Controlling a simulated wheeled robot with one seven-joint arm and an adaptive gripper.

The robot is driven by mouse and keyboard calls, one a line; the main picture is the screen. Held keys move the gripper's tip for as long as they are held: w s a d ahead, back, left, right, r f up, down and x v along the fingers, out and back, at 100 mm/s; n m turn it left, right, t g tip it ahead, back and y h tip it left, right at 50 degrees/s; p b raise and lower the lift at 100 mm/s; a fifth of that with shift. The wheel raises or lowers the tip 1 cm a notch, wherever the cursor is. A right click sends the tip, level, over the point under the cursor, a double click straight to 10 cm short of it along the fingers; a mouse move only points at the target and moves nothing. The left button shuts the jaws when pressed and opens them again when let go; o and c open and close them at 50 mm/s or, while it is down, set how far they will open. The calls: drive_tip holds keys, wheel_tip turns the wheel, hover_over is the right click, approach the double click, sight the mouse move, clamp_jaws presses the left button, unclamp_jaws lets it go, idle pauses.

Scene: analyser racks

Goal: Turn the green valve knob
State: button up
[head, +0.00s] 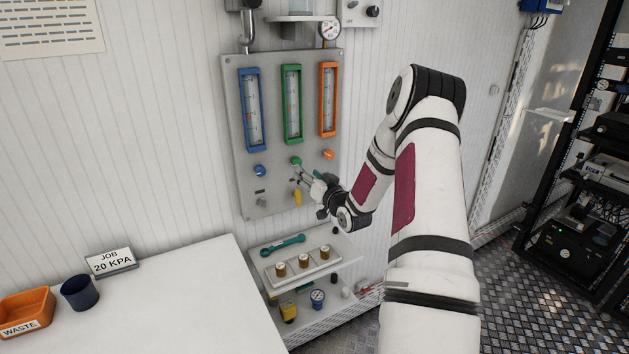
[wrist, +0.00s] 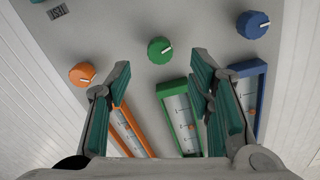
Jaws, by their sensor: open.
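The green valve knob (head: 295,161) is on a grey panel (head: 238,130) on the wall, below the green-framed flow tube (head: 292,103). In the wrist view the round green knob (wrist: 160,50) carries a white pointer line that slants up to the right. My gripper (head: 303,177) is in front of the panel at the knob's height or slightly lower. Its teal-padded fingers (wrist: 158,72) are spread and empty. In the wrist view the knob shows between and just beyond the fingertips, with no visible contact; the exact distance is hard to tell.
A blue knob (head: 260,170) and an orange knob (head: 328,154) flank the green one. A yellow handle (head: 297,198) is below. A shelf holds a teal wrench (head: 284,245) and a tray of small bottles (head: 275,277). A white table (head: 190,300) stands at left.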

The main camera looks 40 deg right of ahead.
drive_tip(key=shift+v, duration=2.05)
drive_tip(key=w+a+r+n+g+y, duration=0.1)
drive_tip(key=a+r+n+g, duration=0.35)
drive_tip(key=a+r, duration=0.75)
drive_tip(key=s+a+r+g, duration=0.3)
drive_tip(key=s+a+r, duration=0.15)
drive_tip(key=a, duration=0.45)
drive_tip(key=s+a+g+y, duration=0.1)
drive_tip(key=s+a, duration=0.4)
drive_tip(key=s, duration=0.4)
drive_tip(key=s+a+r+n+g+y, duration=0.1)
drive_tip(key=s+a+g, duration=0.1)
drive_tip(key=s+a, duration=0.4)
drive_tip(key=s+a+r+n+g+y, duration=0.1)
drive_tip(key=s+a, duration=0.4)
drive_tip(key=s, duration=0.7)
drive_tip(key=shift+s+a+y, duration=0.15)
drive_tip(key=shift+a+y, duration=0.15)
